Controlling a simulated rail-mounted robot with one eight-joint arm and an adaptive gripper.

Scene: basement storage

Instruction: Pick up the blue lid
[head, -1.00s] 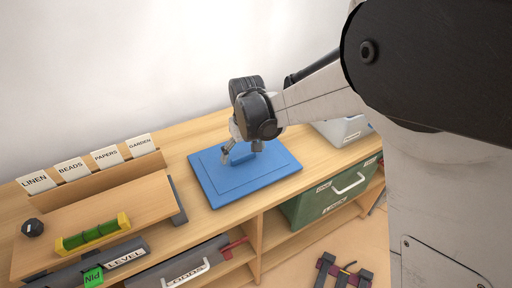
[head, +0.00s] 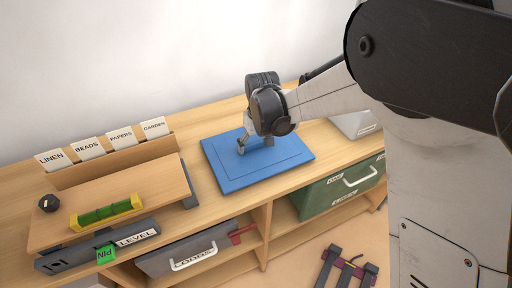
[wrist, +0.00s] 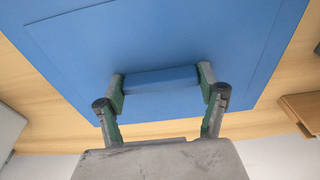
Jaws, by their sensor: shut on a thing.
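The blue lid (head: 221,168) is a flat rectangular panel with a raised inner border, on the wooden bench top in the head view. I cannot tell whether it touches the wood. My gripper (head: 255,145) is over its middle, pointing down. In the wrist view, the lid (wrist: 170,40) fills the upper part. My gripper (wrist: 161,88) is shut on the lid's blue block handle (wrist: 160,80), with one finger at each end. In the head view the handle is mostly hidden by my gripper.
Left of the lid, a wooden board (head: 160,190) carries a yellow-green level (head: 106,212) and a dark knob (head: 49,203). Labelled cards (head: 120,139) stand behind. A pale container (head: 358,124) is at right. A green box (head: 340,188) and grey case (head: 185,250) sit below.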

